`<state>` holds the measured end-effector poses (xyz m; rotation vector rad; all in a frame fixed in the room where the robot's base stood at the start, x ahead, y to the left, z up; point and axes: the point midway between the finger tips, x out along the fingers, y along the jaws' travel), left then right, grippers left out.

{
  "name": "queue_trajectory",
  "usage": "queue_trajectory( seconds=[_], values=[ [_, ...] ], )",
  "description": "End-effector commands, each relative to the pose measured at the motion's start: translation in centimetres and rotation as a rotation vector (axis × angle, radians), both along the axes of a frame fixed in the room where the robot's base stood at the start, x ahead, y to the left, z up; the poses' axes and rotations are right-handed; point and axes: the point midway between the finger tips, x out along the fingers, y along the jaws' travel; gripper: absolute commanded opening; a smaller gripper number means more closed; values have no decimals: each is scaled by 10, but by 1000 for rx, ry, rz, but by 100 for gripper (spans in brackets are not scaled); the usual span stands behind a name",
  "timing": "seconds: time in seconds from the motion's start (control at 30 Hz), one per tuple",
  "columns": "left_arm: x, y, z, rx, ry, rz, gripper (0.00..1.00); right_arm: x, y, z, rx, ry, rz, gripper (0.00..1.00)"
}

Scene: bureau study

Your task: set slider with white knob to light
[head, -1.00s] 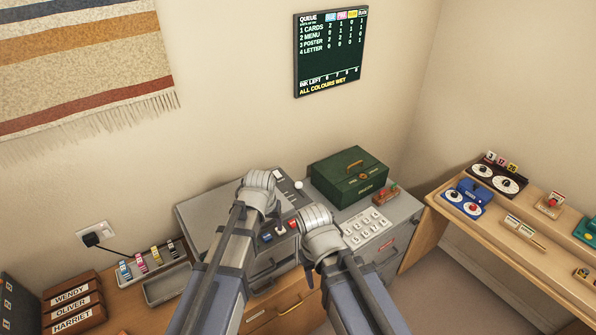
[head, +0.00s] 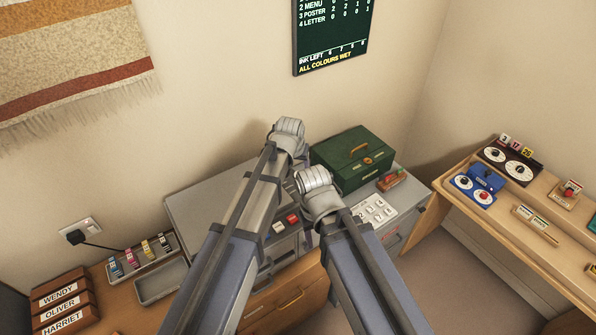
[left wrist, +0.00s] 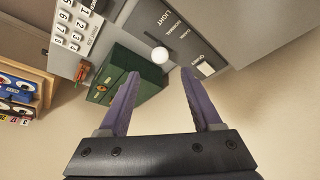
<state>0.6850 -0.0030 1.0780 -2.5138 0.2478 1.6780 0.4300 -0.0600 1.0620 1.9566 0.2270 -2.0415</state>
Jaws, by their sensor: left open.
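The slider's white knob (left wrist: 160,56) shows in the left wrist view. It stands over a dark panel (left wrist: 150,30) printed LIGHT, NORMAL and a third, less legible word. Which mark it sits at I cannot tell for sure. My left gripper (left wrist: 160,76) is open, with its two purple fingers apart and the knob in the picture between and just beyond their tips. In the head view my left gripper (head: 288,130) is over the back of the grey machine (head: 205,200), and my arms hide the knob. My right gripper (head: 314,181) is over the machine's right side, its fingers hidden.
A green box (head: 352,160) stands close to the right of my grippers, with a keypad (head: 374,213) in front. Red and blue buttons (head: 285,222) are beside my left arm. An ink tray (head: 140,256) is at left. The wall is close behind.

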Motion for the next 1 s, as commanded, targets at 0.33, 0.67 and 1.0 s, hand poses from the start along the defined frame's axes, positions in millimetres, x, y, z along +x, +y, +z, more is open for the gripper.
queue_trajectory(
  seconds=[0.33, 0.67, 1.0],
  values=[
    [14, -3, -39, 0, 1, 0, 66, 0, 0, -39, -1, 0, 5, 50],
    [27, -5, -69, 0, 1, 0, 66, 0, 0, -69, -1, 0, 3, 50],
    [28, -5, -68, 0, 1, 0, 61, 0, 0, -68, -1, 0, 3, 50]
  ],
)
